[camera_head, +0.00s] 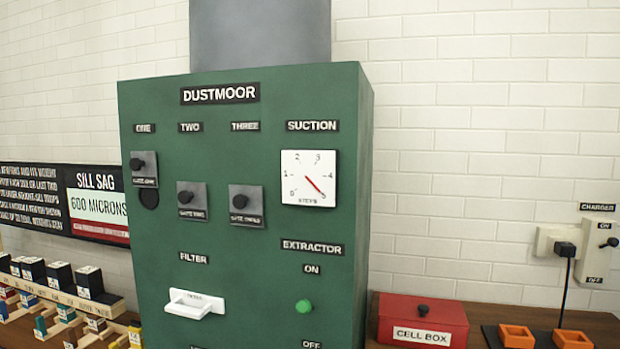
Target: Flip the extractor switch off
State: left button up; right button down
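The extractor control is on the front of the green Dustmoor cabinet (240,235), low on its right side under the "EXTRACTOR" label (311,247). A small green round knob or lamp (304,306) sits between the "ON" label (311,269) and the "OFF" label (311,344), about midway. I cannot tell whether it is the switch tip or a light. The area under "OFF" is cut off by the bottom edge. Neither of my grippers is in the head view.
The suction dial (309,178) needle points lower right, near 5. Gate one (144,168) sits higher than gates two (191,200) and three (246,205). A white filter handle (194,303) juts out. Right are a red cell box (423,321) and charger switch (600,250).

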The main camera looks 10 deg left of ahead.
aim_at(304, 307)
jog(key=k, duration=1.3)
jog(key=z, duration=0.8)
jog(key=i, duration=1.6)
jog(key=u, duration=0.7)
